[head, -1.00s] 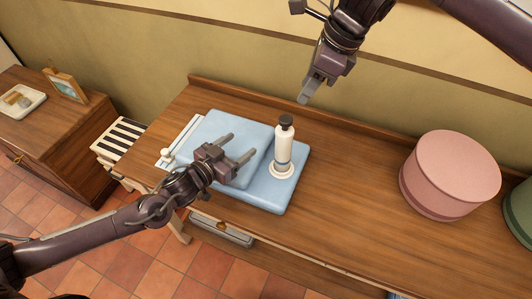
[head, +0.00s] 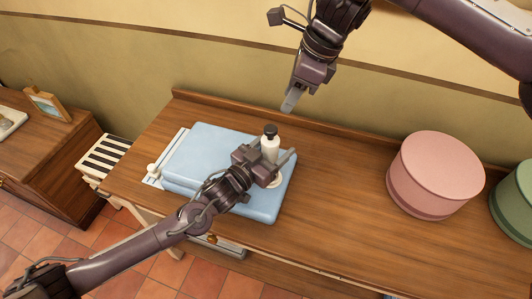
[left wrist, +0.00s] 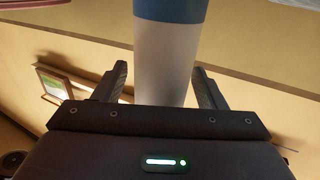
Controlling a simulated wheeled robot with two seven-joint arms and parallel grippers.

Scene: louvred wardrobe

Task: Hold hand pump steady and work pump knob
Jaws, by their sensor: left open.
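The hand pump (head: 270,146) is a white cylinder with a black pump knob (head: 270,130) on top. It stands upright on the right part of a light-blue slab. My left gripper (head: 277,155) is open at the pump, below the knob, and partly covers its lower body. In the left wrist view, the pump's white body (left wrist: 166,62) and blue band (left wrist: 170,9) show between the two fingers (left wrist: 163,84), with a gap on each side. My right gripper (head: 289,103) hangs tip-down above and slightly right of the knob, apart from it; its finger opening cannot be made out.
The light-blue slab (head: 205,150) lies on the wooden top (head: 335,180). A pink round box (head: 437,170) and a green one (head: 516,200) stand to the right. The wood between pump and pink box is clear. A raised wooden edge and wall run behind.

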